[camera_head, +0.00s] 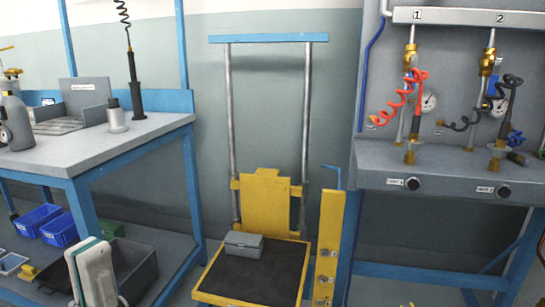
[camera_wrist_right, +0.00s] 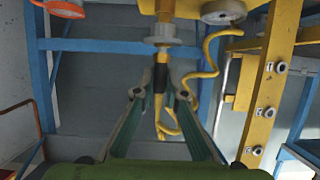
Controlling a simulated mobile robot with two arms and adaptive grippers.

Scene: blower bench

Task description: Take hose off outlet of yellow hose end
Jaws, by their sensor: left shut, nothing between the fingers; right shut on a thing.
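The yellow hose (camera_wrist_right: 208,60) shows in the right wrist view; it hangs in a loop to the right of my fingers. Its end (camera_wrist_right: 160,77), dark with yellow, stands upright between the fingertips of my right gripper (camera_wrist_right: 162,90), which is shut on it. Directly above is a brass outlet (camera_wrist_right: 162,55) below a pale grey collar (camera_wrist_right: 172,40). The hose end appears to meet the outlet; I cannot tell whether it is seated. In the head view my left gripper (camera_head: 92,272) is shut and empty at lower left. The right gripper is outside that view.
A yellow post with fittings (camera_wrist_right: 262,100) stands right of my right gripper; it also shows in the head view (camera_head: 328,250). A yellow-framed cart (camera_head: 250,285) carries a grey box (camera_head: 243,245). A bench (camera_head: 60,160) stands left and a valve panel (camera_head: 450,170) right.

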